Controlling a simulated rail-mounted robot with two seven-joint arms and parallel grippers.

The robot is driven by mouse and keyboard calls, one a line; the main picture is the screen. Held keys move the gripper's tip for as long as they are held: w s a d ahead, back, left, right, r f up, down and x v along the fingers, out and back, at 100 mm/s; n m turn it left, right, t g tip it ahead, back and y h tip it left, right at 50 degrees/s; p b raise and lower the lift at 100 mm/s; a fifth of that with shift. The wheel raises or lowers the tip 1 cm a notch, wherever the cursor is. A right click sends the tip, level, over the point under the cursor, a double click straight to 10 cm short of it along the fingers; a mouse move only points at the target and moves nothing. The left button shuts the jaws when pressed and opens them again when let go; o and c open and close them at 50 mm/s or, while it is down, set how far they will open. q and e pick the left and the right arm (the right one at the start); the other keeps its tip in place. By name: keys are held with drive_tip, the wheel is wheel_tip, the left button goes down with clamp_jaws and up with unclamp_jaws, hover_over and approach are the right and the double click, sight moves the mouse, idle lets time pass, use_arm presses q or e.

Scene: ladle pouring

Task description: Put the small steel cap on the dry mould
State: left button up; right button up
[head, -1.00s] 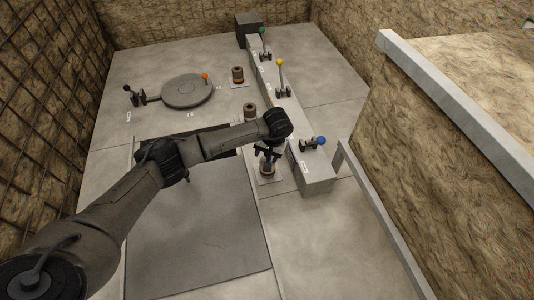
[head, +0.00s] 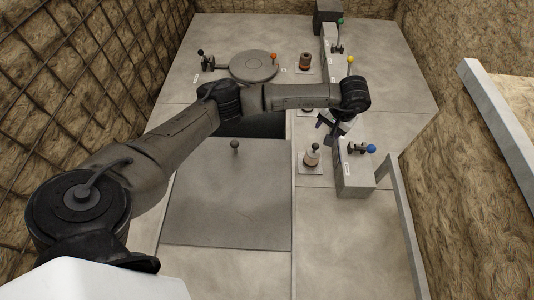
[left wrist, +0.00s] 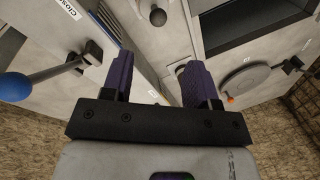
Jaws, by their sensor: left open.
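My left gripper (head: 326,122) shows purple fingers and hangs beyond and to the right of the near mould (head: 311,163). In the left wrist view its two fingers (left wrist: 163,82) are apart, with nothing between them. A small pale cap with a dark round knob (head: 315,147) sits on top of the near mould, which stands on a light square plate. A knobbed piece, seemingly the same cap, shows at the top of the left wrist view (left wrist: 158,16). A far brown mould (head: 305,61) has an orange ring at its base. Which mould is dry cannot be told.
A grey block (head: 355,180) carries a blue-knobbed lever (head: 371,149); yellow and green levers stand farther back. A round disc (head: 253,66) with an orange knob lies at the back left. A grey plate with a ball handle (head: 235,145) lies before a dark opening (head: 255,126).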

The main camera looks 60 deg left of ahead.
use_arm(q)
drive_tip(key=s+d+f+n+t+h, duration=0.15)
drive_tip(key=d+h, duration=0.35)
drive_tip(key=d, duration=0.5)
drive_tip(key=s+d+f+n+h, duration=0.25)
drive_tip(key=d+h, duration=0.25)
drive_tip(key=d, duration=0.6)
drive_tip(key=s+d+r+n+t+h, duration=0.5)
drive_tip(key=d+r+n+t+h, duration=0.4)
drive_tip(key=n, duration=0.7)
drive_tip(key=s+a+f+n+t+y, duration=0.25)
drive_tip(key=a+n+y, duration=0.55)
drive_tip(key=n, duration=0.8)
drive_tip(key=s+a+f+n+t+y, duration=0.3)
drive_tip(key=a+n+y, duration=0.5)
drive_tip(key=n, duration=0.8)
drive_tip(key=s+a+f+n+g, duration=0.1)
drive_tip(key=s+f+n+g, duration=0.4)
drive_tip(key=s, duration=0.5)
drive_tip(key=s+a+f+n+g, duration=0.1)
drive_tip(key=s+f+n+g, duration=0.5)
drive_tip(key=s, duration=0.5)
drive_tip(key=n, duration=0.2)
drive_tip(key=shift+s+a+n+g+y, duration=0.15)
drive_tip(key=shift+a+n+g+y, duration=0.15)
drive_tip(key=shift+y, duration=0.1)
